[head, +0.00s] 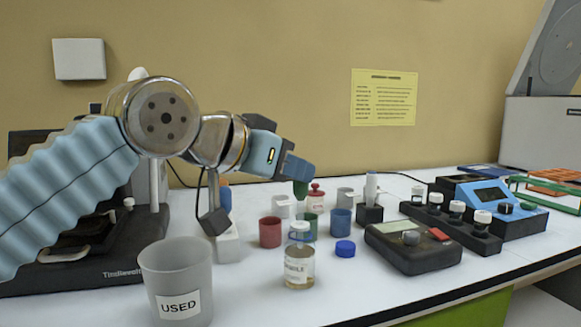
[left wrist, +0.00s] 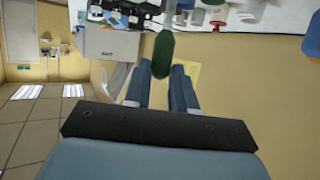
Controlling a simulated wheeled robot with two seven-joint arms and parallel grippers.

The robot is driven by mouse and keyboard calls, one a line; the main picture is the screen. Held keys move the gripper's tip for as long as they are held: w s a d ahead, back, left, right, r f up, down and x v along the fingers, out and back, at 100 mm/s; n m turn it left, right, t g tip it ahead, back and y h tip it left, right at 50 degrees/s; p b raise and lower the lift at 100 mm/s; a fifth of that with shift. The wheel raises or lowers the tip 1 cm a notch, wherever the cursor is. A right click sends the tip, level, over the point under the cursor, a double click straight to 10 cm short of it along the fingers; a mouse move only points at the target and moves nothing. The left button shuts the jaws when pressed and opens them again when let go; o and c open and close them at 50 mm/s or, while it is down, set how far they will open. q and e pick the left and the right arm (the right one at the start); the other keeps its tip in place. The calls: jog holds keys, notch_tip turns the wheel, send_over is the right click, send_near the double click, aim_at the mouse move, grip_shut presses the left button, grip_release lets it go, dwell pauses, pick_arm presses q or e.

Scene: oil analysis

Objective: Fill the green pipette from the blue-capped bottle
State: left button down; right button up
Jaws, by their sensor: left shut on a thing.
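The green pipette (head: 301,188) hangs bulb up from my left gripper (head: 299,172), which is shut on its bulb. In the left wrist view the green bulb (left wrist: 163,55) sits between the two fingers (left wrist: 162,72), with a pale stem beyond it. A small labelled glass bottle (head: 299,268) with yellowish liquid stands on the table, below the gripper in the head view. A blue cap (head: 345,248) lies on the table to its right. I cannot tell whether the pipette's tip is over the bottle or behind it. My right gripper is out of view.
A grey cup marked USED (head: 176,285) stands left of the bottle. Red (head: 270,232) and blue (head: 340,222) cups and a red-topped jar (head: 316,197) stand close behind. A dark meter (head: 412,245) is at right. The front right table is clear.

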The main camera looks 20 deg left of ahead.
pick_arm(q)
jog(key=shift+f+b, duration=1.1)
jog(key=shift+f, duration=0.25)
jog(key=c, duration=1.5)
grip_release()
jog(key=shift+o, duration=0.2)
